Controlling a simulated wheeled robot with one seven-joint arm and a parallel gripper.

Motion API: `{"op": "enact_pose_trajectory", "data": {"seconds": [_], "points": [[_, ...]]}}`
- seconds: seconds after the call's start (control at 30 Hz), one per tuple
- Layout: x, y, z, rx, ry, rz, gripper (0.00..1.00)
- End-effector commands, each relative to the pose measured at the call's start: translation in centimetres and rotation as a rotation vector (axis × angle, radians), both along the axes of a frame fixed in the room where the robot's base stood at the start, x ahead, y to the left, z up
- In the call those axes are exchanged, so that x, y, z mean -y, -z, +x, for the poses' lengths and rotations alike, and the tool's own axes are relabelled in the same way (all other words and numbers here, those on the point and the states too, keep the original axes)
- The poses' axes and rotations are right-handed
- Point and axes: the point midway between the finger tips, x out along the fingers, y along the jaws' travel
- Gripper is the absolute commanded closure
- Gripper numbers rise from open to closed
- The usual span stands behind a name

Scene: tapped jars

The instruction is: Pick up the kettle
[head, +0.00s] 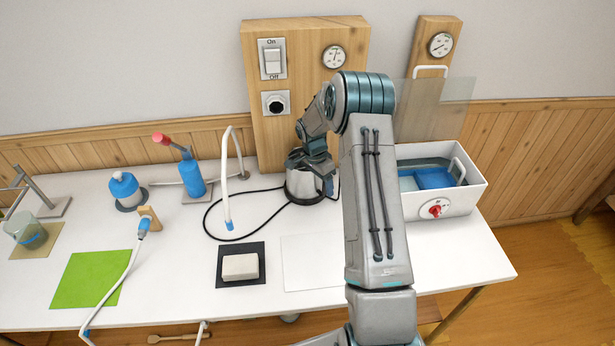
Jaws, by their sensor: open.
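The kettle (303,186) is a shiny metal pot with a dark base, standing upright on the white table in front of the wooden switch panel. A black cord runs from its base across the table to the left. My gripper (318,166) is at the top of the kettle, pointing down, and my arm comes in from the lower right. The fingers and the kettle's lid and handle area are mostly hidden, so I cannot tell whether they touch. The gripper is open.
A white water tub (460,200) with a red knob stands right of my arm. A white curved tube (228,190) rises left of the kettle. A pale block (240,267) lies on a dark mat in front. A blue pump (190,177) and a blue-topped jar (124,188) stand farther left.

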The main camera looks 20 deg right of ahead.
Motion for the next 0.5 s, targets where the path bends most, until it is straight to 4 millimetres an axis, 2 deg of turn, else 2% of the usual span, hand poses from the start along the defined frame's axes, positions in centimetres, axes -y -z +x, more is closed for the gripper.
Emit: {"op": "enact_pose_trajectory", "data": {"seconds": [0.03,0.07,0.27,0.3,0.5], "points": [[0.0,0.0,0.0,0.0,0.0,0.0,0.35],[0.0,0.0,0.0,0.0,0.0,0.0,0.4],[0.01,-0.01,-0.01,-0.001,0.0,0.0,0.96],[0.02,-0.01,-0.01,-0.001,0.0,0.0,1.0],[0.17,0.09,-0.12,-0.003,0.002,-0.001,1.0]]}}
